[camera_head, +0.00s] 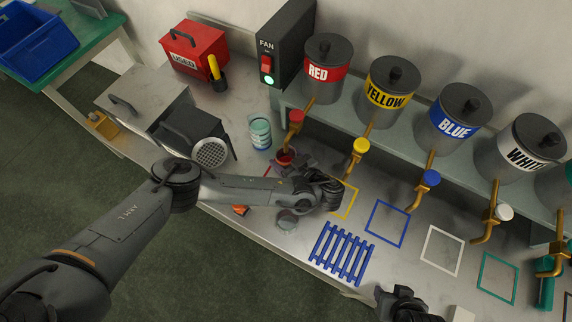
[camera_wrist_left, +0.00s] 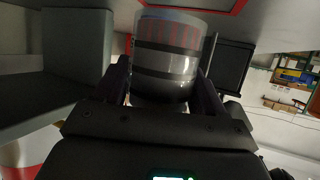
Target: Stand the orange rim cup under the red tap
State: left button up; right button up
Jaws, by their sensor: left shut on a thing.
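A small cup (camera_head: 285,158) with a reddish top shows just below the red tap (camera_head: 294,120) in the head view. My left gripper (camera_head: 303,167) is shut on this cup from the right side. In the left wrist view the cup (camera_wrist_left: 168,58) is a grey cylinder with dark bands and reddish streaks, between both fingers. I cannot clearly make out an orange rim there. Part of a red outline (camera_head: 248,174) shows on the bench beside my forearm, which hides the rest. My right gripper (camera_head: 405,302) is at the bottom edge, away from the cup; its jaws are unclear.
Yellow (camera_head: 361,146), blue (camera_head: 431,178) and white taps (camera_head: 503,212) stand to the right. A cup stack (camera_head: 260,132) is left of the red tap. A clear round dish or cup (camera_head: 287,220), an orange item (camera_head: 240,210) and a blue rack (camera_head: 341,254) lie in front.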

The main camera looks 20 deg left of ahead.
pick_arm(q)
jog(key=shift+f+b, duration=0.45)
jog(key=shift+f, duration=0.5)
pick_arm(e)
jog(key=shift+f, duration=0.9)
pick_arm(q)
jog(key=shift+s+d+f, duration=0.1)
jog(key=shift+s+f, duration=0.05)
jog(key=shift+f, duration=0.4)
pick_arm(e)
jog(key=shift+s+d, duration=0.1)
jog(key=shift+d, duration=0.05)
jog(key=shift+r, duration=0.15)
pick_arm(q)
jog(key=o, duration=1.1)
jog(key=shift+r, duration=0.1)
